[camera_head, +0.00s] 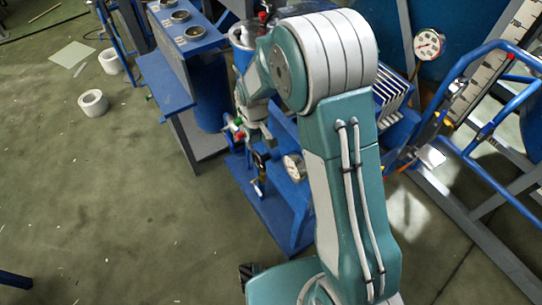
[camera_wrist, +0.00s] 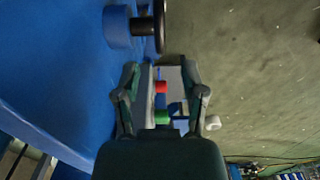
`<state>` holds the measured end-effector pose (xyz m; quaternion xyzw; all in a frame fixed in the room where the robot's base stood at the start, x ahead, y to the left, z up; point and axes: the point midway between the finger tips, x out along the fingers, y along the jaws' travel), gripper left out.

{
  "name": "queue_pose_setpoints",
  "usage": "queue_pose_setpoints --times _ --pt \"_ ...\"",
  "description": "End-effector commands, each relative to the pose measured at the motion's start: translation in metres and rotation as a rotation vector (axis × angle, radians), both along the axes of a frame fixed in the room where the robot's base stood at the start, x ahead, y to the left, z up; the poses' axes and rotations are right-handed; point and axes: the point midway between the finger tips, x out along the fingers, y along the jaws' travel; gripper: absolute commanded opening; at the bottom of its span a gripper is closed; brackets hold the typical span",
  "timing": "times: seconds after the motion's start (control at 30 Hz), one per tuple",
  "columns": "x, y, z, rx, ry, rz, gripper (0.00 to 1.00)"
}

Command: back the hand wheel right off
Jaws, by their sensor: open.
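A black hand wheel (camera_wrist: 159,26) shows nearly edge-on at the top of the wrist view. The wheel lies past the fingertips, and no contact shows. A red part (camera_wrist: 161,87) and a green part (camera_wrist: 162,116) show between the fingers; I cannot tell their depth. In the head view a dark wheel-like part (camera_head: 261,157) sits low on the blue rig, just below my wrist; my fingertips are hard to make out there.
A dial gauge (camera_head: 294,167) stands close right of the dark part. A blue stand with round cups (camera_head: 194,32) is at the back left. A blue tubular frame (camera_head: 500,185) is at the right. White rings (camera_head: 93,103) lie on the floor, which is mostly clear at left.

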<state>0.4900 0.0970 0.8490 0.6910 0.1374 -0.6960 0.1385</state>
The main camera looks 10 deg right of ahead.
Motion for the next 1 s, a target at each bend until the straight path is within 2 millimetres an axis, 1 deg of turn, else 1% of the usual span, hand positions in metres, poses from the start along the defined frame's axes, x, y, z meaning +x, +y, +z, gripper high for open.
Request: queue_pose_setpoints --times 0.07,0.17,0.27,0.5,0.6,0.7,0.83,1.0 --pt "-0.002 0.002 -0.002 0.002 -0.006 0.005 0.54" --pt "-0.002 0.002 -0.011 0.002 -0.005 0.005 0.54" --pt "-0.002 0.002 -0.027 0.002 -0.002 0.004 0.54" --pt "-0.002 0.001 -0.072 0.002 -0.001 0.004 0.54" --pt "-0.002 0.001 -0.088 0.001 -0.003 0.004 0.54" --pt "-0.001 0.001 -0.099 0.002 -0.005 0.004 0.54" --pt "-0.001 0.001 -0.107 0.002 -0.006 0.004 0.54" --pt "-0.001 0.001 -0.108 0.003 -0.006 0.004 0.54"
